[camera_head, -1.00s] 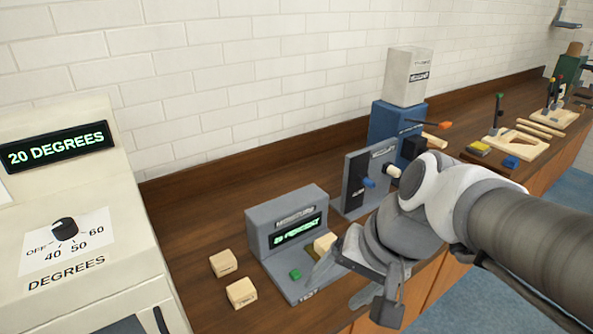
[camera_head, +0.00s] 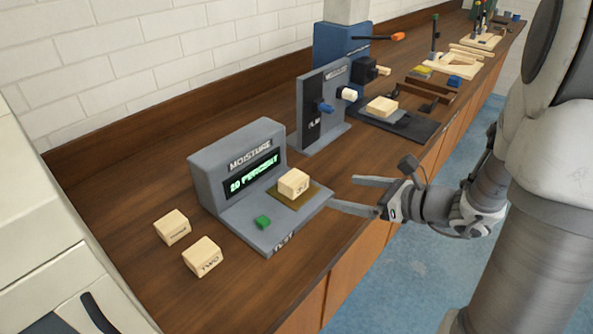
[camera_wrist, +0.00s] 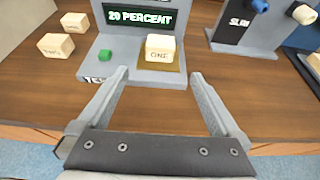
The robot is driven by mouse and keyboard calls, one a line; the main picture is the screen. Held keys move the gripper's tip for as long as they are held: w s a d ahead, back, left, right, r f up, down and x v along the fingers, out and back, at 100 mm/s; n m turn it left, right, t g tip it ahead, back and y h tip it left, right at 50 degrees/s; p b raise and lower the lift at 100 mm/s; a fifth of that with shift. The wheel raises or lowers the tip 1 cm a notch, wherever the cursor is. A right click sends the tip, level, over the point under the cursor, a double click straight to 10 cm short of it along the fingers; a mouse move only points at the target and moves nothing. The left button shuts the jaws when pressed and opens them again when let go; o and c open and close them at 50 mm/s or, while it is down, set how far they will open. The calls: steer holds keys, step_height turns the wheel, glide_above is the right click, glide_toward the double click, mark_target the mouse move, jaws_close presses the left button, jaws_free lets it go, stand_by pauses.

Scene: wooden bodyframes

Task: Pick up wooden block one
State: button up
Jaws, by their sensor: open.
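Wooden block one (camera_head: 294,183) is a pale wooden block on the brown pad of the grey moisture meter (camera_head: 238,170). In the wrist view block one (camera_wrist: 160,48) shows the word "ONE" on its front and lies beyond the fingertips, between their lines. My gripper (camera_head: 343,194) is open and empty, at the counter's front edge, just right of the meter and apart from the block. In the wrist view the fingers of my gripper (camera_wrist: 158,74) point toward the block. The meter's display reads "20 PERCENT".
Block two (camera_head: 203,257) and another wooden block (camera_head: 172,227) lie left of the meter. A green button (camera_head: 262,222) is on the meter's base. A grey upright device (camera_head: 322,110) with knobs stands behind right, with another block (camera_head: 382,106) near it.

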mark_target(302, 182)
steer(key=b+x, duration=0.1)
steer(key=x, duration=1.6)
steer(key=shift+w+a+b, duration=0.15)
steer(key=shift+b, duration=0.15)
steer(key=c, duration=1.4)
steer(key=shift+r, duration=0.1)
steer(key=shift+c, duration=0.2)
steer(key=shift+r, duration=0.1)
